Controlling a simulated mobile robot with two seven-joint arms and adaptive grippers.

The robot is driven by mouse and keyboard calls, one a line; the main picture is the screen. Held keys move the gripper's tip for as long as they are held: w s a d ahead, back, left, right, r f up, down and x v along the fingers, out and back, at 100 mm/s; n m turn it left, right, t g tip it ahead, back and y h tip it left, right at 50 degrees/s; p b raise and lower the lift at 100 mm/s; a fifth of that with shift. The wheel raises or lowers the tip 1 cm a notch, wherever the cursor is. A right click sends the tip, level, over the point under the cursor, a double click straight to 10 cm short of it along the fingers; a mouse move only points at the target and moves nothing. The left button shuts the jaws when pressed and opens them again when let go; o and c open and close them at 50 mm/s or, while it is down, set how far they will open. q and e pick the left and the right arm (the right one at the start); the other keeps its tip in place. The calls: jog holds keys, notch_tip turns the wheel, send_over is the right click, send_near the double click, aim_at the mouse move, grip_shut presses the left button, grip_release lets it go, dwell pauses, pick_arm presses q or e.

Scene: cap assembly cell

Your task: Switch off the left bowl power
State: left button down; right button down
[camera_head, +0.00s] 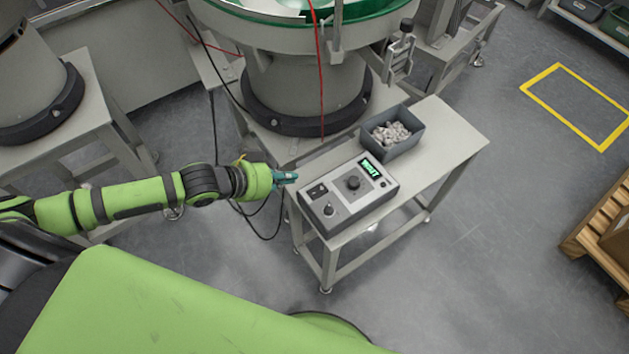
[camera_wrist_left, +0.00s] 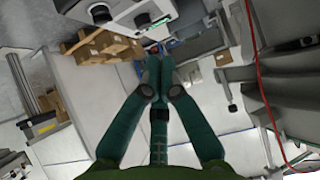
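A grey control box (camera_head: 348,196) sits on a small table beside a bowl feeder. Its top carries a lit green display (camera_head: 372,168), a large black knob (camera_head: 353,183), a smaller knob (camera_head: 329,210) and a dark rocker switch (camera_head: 317,191) near its left corner. The switch's position is too small to tell. My left gripper (camera_head: 286,178) is just left of the box, pointing toward the switch, apart from it as far as I can see. In the left wrist view my left gripper (camera_wrist_left: 158,62) has its fingers together, with nothing visible between them. My right gripper is not in view.
A grey bin (camera_head: 399,146) of pale parts stands behind the box on the table (camera_head: 448,146). The bowl feeder (camera_head: 306,82) is behind, with red and black cables hanging nearby. Another feeder base (camera_head: 35,92) is at left. Open floor lies at right.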

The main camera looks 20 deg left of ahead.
pick_arm(q)
send_over(315, 189)
jog(key=f, duration=0.5)
jog(key=shift+s+a+f, duration=0.15)
jog(key=shift+s+a, duration=0.05)
jog(key=shift+s, duration=0.05)
jog(key=f, duration=0.3)
jog(key=shift+w+d+f, duration=0.15)
jog(key=shift+w, duration=0.05)
jog(key=shift+f, duration=0.5)
jog(key=shift+w+d+f+b, duration=0.15)
jog(key=shift+w+f+b, duration=0.05)
jog(key=shift+f+b, duration=0.3)
jog(key=shift+r, duration=0.15)
